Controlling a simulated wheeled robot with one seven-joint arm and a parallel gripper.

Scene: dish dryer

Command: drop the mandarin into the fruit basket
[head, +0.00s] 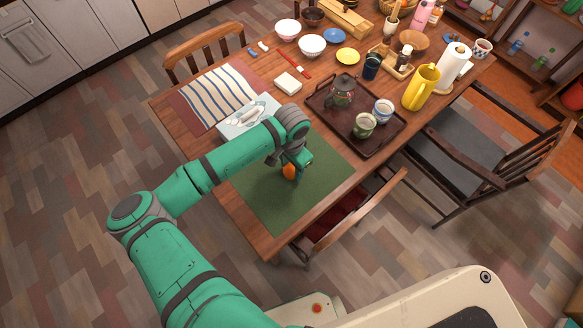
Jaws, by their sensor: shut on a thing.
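My gripper (293,166) is shut on the orange mandarin (289,172). It points down and holds the mandarin over the green mat (260,203) at the near end of the wooden table. The fingers partly hide the fruit.
A dark tray (392,141) with a teapot (341,91) and two cups lies between my gripper and the far end. A yellow pitcher (421,87), paper towel roll (455,63), bowls and bottles crowd the table's far half. Chairs flank it.

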